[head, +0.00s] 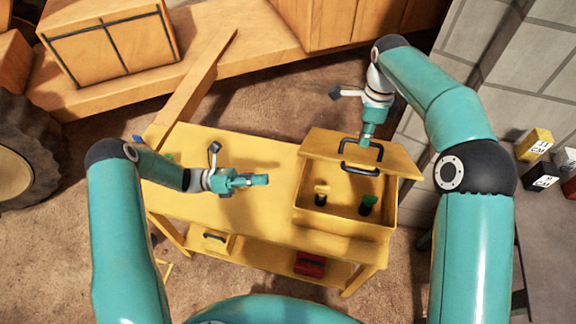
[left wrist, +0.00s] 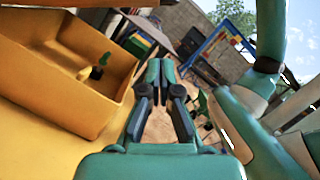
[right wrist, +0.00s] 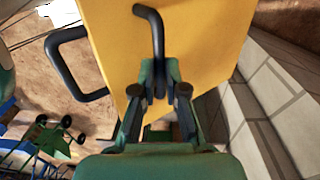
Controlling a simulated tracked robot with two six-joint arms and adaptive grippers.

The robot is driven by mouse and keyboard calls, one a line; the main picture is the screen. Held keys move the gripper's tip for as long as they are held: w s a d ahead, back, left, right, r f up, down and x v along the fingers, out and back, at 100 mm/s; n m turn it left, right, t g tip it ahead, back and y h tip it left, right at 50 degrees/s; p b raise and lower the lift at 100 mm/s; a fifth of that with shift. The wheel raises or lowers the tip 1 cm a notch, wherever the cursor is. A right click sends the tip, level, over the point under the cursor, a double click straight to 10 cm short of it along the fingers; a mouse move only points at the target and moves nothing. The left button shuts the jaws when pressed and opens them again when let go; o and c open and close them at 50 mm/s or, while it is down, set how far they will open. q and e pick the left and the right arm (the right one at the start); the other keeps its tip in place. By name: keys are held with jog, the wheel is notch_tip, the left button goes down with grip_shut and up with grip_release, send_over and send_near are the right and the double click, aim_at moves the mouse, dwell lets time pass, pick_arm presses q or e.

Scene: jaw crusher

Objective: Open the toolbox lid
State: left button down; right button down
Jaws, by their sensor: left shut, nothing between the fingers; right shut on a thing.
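The yellow toolbox (head: 345,218) stands on the right part of the yellow workbench (head: 225,150), with small dark and green items inside. Its lid (head: 400,160) is raised and tilted at the back of the box. My right gripper (head: 368,132) is shut on the black lid handle (right wrist: 153,30). A second black handle (head: 360,170) shows on the box side of the lid in the head view. My left gripper (head: 266,180) is shut and empty, above the bench to the left of the toolbox. The left wrist view shows the open box (left wrist: 50,90) beside it.
A yellow case (head: 216,242) and a red case (head: 310,263) sit on the bench's lower shelf. A grey block wall (head: 520,60) is close on the right, behind my right arm. The bench top left of the toolbox is mostly clear.

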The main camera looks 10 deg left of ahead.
jog(key=shift+w+d+f, duration=0.1)
jog(key=shift+w+f, duration=0.15)
jog(key=shift+f, duration=0.05)
pick_arm(q)
jog(key=w+d+r, duration=0.3)
jog(key=d+r, duration=0.2)
jog(key=d, duration=0.4)
jog(key=shift+w+d, duration=0.2)
jog(key=shift+w, duration=0.15)
